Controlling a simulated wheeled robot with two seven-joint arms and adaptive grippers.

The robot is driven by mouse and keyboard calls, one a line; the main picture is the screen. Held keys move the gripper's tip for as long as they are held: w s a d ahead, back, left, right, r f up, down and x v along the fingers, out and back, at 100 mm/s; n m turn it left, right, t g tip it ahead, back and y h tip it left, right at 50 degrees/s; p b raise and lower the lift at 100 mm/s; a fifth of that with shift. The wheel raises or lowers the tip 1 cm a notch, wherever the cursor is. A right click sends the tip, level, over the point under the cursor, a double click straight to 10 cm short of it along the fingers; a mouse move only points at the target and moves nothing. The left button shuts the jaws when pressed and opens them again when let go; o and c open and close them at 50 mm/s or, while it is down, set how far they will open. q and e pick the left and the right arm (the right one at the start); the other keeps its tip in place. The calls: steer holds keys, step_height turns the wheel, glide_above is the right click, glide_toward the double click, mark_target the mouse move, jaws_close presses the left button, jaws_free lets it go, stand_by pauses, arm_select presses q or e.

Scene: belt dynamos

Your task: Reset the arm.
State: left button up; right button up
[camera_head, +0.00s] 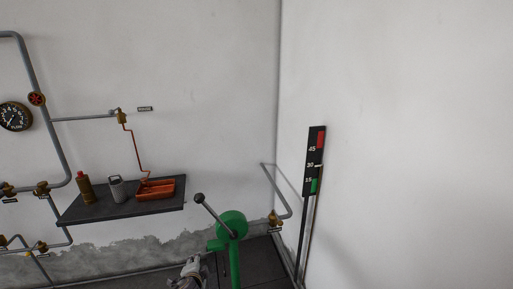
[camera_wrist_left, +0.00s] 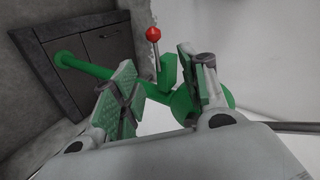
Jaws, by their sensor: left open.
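My left gripper (camera_head: 188,270) shows at the bottom of the head view, just left of a green post-mounted machine (camera_head: 235,262). A lever (camera_head: 215,215) with a dark round knob (camera_head: 199,198) slants up and left from the machine's round head (camera_head: 232,223). In the left wrist view my left gripper (camera_wrist_left: 157,62) is open, its two green-padded fingers apart with nothing held. Beyond the fingers are green machine parts (camera_wrist_left: 183,106) and a short lever with a red ball (camera_wrist_left: 153,33). I cannot tell any contact. My right gripper is out of view.
Pipes with brass valves and a gauge (camera_head: 15,116) line that wall. A black scale board (camera_head: 315,160) stands at right.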

arm_select(q)
steer(key=s+a+f+n+g+h, duration=0.1)
steer(key=a+f+n+h, duration=0.35)
steer(key=f, duration=1.15)
steer(key=s+a+f+n+g+y, duration=0.1)
steer(key=s+a+f+g, duration=0.15)
steer(key=s+f, duration=0.45)
steer(key=s+a+f+n+g+y, duration=0.1)
steer(key=s+a+f+y, duration=0.1)
steer(key=s+a+f, duration=0.5)
steer(key=s+d+f+n+g, duration=0.1)
steer(key=s+d+f, duration=0.1)
steer(key=s+f, duration=0.6)
steer(key=s+d+f+n+g, duration=0.15)
steer(key=s+f, duration=0.35)
steer(key=s, duration=0.6)
steer(key=s+d+f+g, duration=0.1)
steer(key=s+d, duration=0.3)
steer(key=s, duration=0.6)
steer(key=s+d+f+n+g, duration=0.1)
steer(key=s+d+f+g, duration=0.1)
steer(key=s, duration=0.9)
steer(key=shift+d+f+h, duration=0.35)
steer(key=shift+d+f, duration=0.5)
steer(key=shift+d, duration=0.2)
